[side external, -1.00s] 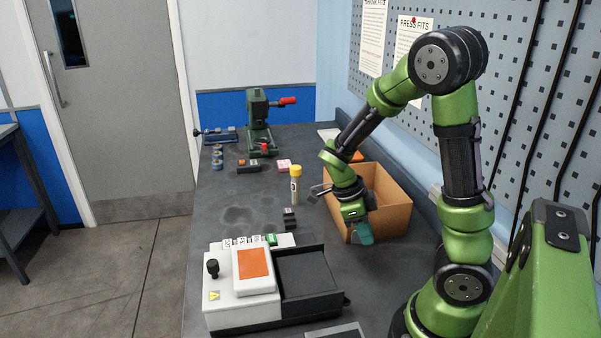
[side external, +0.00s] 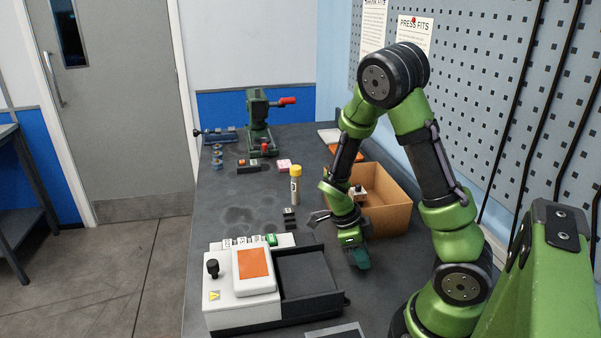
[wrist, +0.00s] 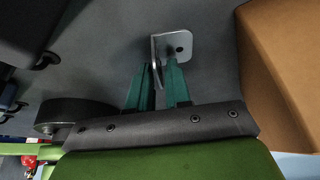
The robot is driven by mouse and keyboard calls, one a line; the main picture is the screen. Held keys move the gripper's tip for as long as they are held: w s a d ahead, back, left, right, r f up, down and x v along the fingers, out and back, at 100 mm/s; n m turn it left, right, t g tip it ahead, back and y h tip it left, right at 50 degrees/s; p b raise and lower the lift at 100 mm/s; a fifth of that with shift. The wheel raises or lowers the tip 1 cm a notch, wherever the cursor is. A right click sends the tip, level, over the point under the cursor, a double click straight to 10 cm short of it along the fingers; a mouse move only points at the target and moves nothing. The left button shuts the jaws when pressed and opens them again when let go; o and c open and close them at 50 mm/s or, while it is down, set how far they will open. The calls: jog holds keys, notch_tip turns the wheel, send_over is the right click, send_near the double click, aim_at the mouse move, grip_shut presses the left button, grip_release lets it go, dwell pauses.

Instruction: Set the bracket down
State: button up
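The bracket (wrist: 178,46) is a bent, pale metal piece with a hole in one flange. In the wrist view it shows at the tips of my gripper (wrist: 159,70). Its other flange runs down between the two teal fingers, which are close on either side of it. In the side view my gripper (side external: 360,260) points down, low over the bench, between the cardboard box and the black tray. I cannot make out the bracket in the side view. Whether it touches the bench is unclear.
The open cardboard box (side external: 387,222) stands just behind my gripper, with a pale part (side external: 358,194) inside. The white device (side external: 233,300) and its black tray (side external: 307,280) are in front. A yellow-capped tube (side external: 296,187) and small black blocks (side external: 290,218) stand left.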

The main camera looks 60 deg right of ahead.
jog(key=shift+o, duration=0.9)
jog(key=v, duration=1.2)
jog(key=a+r+n+t+y, duration=0.2)
jog(key=a+r+n+t, duration=0.3)
jog(key=n, duration=0.8)
jog(key=s+a+r+n+t+y, duration=0.1)
jog(key=a+r+n+t, duration=0.5)
jog(key=n, duration=0.8)
jog(key=a+r, duration=0.1)
jog(key=a, duration=0.2)
jog(key=shift+s+a+r+y, duration=0.25)
jog(key=shift+a+r+y, duration=0.1)
jog(key=shift+y, duration=0.05)
